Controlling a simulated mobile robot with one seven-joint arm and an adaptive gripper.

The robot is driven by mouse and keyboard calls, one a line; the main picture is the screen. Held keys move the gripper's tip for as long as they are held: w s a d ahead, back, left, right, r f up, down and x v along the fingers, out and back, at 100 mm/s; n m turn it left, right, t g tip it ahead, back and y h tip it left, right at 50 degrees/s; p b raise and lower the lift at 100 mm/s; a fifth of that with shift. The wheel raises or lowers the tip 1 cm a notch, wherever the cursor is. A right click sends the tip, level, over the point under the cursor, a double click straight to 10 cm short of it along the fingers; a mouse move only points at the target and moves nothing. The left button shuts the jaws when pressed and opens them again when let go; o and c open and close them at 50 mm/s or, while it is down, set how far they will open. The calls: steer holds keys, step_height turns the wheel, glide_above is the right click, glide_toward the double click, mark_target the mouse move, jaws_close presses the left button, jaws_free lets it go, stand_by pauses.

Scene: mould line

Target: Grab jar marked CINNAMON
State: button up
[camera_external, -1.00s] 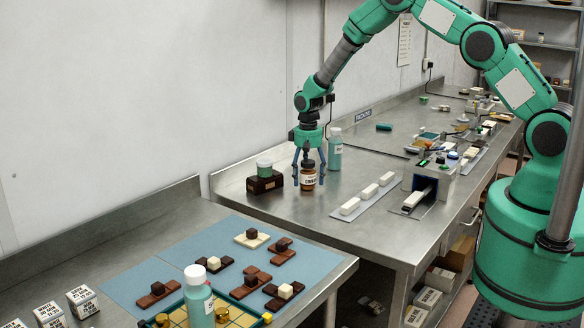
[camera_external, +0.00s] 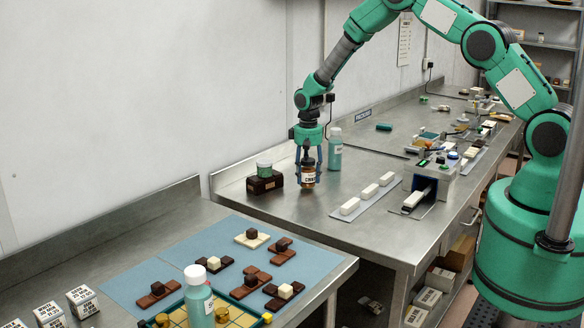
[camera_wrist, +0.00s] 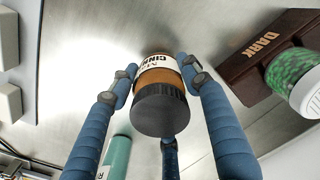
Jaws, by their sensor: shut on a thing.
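The cinnamon jar (camera_external: 308,178) is small and brown with a dark lid and a white label. In the wrist view the jar (camera_wrist: 156,82) shows the start of its name, "CINN". My gripper (camera_external: 308,172) points down over the jar, with its blue fingers on either side of it. In the wrist view my gripper (camera_wrist: 160,85) is shut on the jar, with a third finger near the lid. The jar appears upright at the steel bench's surface; I cannot tell whether it is lifted.
A dark block marked DARK (camera_wrist: 250,60) bears a green-filled jar (camera_wrist: 293,75) close to my gripper; the block also shows on the bench (camera_external: 264,184). A teal bottle (camera_external: 335,150) stands just behind. White blocks (camera_external: 368,192) lie on a strip to the right. Bare steel lies in front.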

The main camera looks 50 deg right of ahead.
mark_target(308, 160)
steer(key=shift+r, duration=0.5)
step_height(308, 160, up, 2)
steer(key=shift+w+r, duration=0.1)
steer(key=s, duration=0.5)
steer(key=s+a+b, duration=0.1)
steer(key=s, duration=0.4)
steer(key=s+r, duration=0.1)
steer(key=s, duration=0.5)
steer(key=shift+a, duration=0.4)
